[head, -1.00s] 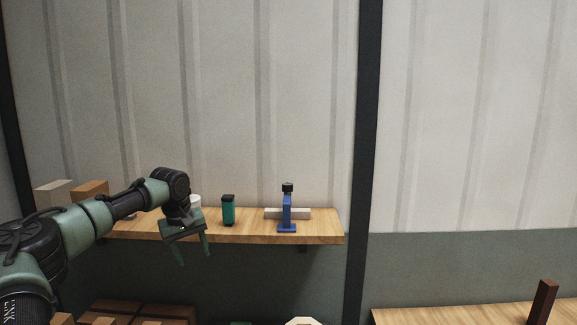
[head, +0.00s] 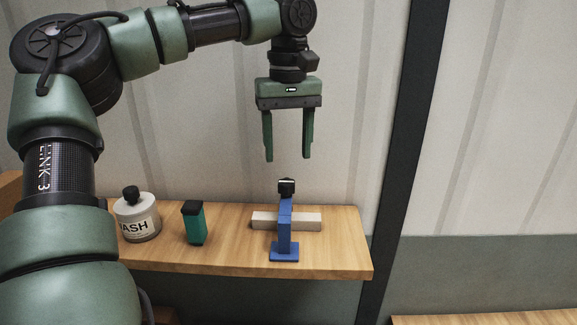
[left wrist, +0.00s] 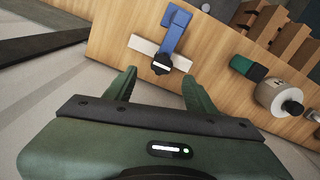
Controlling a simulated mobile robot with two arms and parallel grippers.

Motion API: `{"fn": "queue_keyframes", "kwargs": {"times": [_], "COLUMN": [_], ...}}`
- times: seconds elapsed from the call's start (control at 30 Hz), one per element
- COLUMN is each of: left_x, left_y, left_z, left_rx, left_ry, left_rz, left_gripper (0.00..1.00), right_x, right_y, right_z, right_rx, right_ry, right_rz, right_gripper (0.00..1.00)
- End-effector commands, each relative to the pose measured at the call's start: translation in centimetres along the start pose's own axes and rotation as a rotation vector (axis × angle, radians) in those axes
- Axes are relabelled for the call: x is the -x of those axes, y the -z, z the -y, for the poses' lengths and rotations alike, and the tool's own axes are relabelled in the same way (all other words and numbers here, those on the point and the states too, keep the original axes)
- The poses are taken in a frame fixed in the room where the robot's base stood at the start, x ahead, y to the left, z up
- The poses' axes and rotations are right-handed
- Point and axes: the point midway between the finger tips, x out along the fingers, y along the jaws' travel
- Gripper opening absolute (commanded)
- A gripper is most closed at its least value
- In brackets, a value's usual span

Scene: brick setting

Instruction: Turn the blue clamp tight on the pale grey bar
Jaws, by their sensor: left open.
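The blue clamp (head: 284,232) stands upright on the wooden shelf, with a black knob (head: 286,187) bearing a white mark on its top. The pale grey bar (head: 308,221) lies across the shelf at the clamp, showing on both sides of it. My left gripper (head: 287,158) is open and empty, pointing down, above the black knob and apart from it. In the left wrist view the clamp (left wrist: 176,32) and bar (left wrist: 144,45) show beyond the open fingers, the knob (left wrist: 161,64) lying between and past the fingertips. My right gripper is not in view.
On the wooden shelf (head: 345,255), left of the clamp, stand a green container with a black lid (head: 194,224) and a white bottle with a black top (head: 137,216). A dark post (head: 404,140) rises right of the shelf. The shelf right of the bar is clear.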

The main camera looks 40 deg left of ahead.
Motion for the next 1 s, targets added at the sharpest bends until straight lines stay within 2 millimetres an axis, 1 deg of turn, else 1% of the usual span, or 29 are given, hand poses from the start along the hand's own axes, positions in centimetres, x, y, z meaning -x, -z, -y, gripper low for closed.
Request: {"fn": "queue_keyframes", "kwargs": {"times": [0.2, 0.4, 0.53, 0.77, 0.87, 0.9, 0.97, 1.0], "left_x": [-3.4, -6.0, -6.7, -6.8, -6.8, -6.8, -6.8, -6.8], "left_y": [0.0, 0.1, 0.1, 0.1, 0.1, 0.1, 0.1, 0.1], "left_z": [0.1, 0.1, 0.1, 0.0, 0.0, 0.0, 0.0, 0.0], "left_rx": [0.000, 0.001, 0.001, 0.001, 0.001, 0.001, 0.001, 0.001], "left_ry": [0.000, -0.001, -0.002, -0.003, -0.003, -0.003, -0.003, -0.003], "left_rz": [0.004, 0.001, 0.001, 0.000, 0.000, -0.001, -0.001, -0.001], "left_gripper": [0.55, 0.55, 0.55, 0.55, 0.30, 0.19, 0.02, 0.00], "right_x": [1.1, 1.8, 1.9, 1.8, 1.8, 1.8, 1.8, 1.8], "right_y": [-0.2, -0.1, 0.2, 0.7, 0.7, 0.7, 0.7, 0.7], "right_z": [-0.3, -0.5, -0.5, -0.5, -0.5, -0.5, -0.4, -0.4], "right_rx": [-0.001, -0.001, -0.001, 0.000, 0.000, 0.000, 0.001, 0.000], "right_ry": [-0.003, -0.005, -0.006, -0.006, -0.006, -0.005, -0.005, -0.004], "right_rz": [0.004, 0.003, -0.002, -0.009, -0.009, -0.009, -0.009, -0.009], "right_gripper": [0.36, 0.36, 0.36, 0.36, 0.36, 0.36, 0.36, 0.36]}}
